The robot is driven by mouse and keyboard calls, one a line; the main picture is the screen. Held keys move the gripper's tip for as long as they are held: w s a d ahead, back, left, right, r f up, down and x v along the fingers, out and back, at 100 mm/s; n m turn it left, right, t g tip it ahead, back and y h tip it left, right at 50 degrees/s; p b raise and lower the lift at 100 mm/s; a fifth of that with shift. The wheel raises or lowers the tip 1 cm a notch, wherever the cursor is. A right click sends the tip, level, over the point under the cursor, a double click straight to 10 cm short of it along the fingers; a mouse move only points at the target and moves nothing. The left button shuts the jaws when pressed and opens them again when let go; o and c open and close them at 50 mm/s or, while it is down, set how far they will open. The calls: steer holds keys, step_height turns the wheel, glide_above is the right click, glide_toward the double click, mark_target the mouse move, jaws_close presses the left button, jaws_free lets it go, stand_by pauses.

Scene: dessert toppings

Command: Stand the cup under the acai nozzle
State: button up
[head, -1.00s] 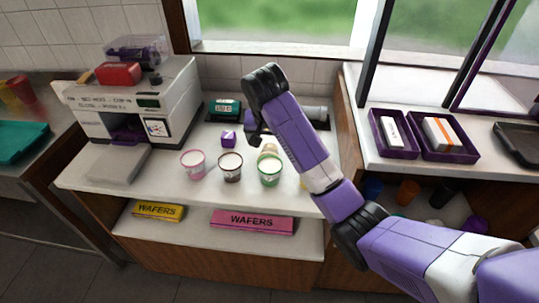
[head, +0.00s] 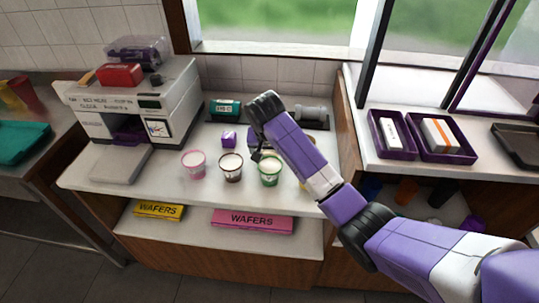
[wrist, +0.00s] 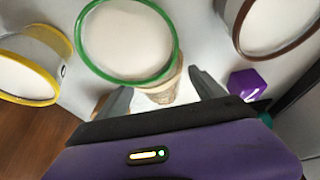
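A tan cup (wrist: 162,93) stands behind the green-rimmed cup. In the wrist view it shows between the two fingers of my gripper (wrist: 160,90), partly covered by the green rim. The fingers are spread, one on each side of it; whether they touch it I cannot tell. In the head view my gripper (head: 258,148) is low over the counter and mostly hides the tan cup. The white dispensing machine (head: 172,98) stands at the left of the counter with a dark bay (head: 126,130). The acai nozzle cannot be made out clearly.
Pink-rimmed (head: 193,164), brown-rimmed (head: 231,167) and green-rimmed (head: 269,170) cups with pale contents stand in a row in front. A yellow-rimmed cup (wrist: 30,72) is close by. A purple cube (head: 229,139) sits behind them. The counter before the machine is clear.

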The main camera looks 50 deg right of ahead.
steer(key=shift+r, duration=0.1)
steer(key=c, duration=1.2)
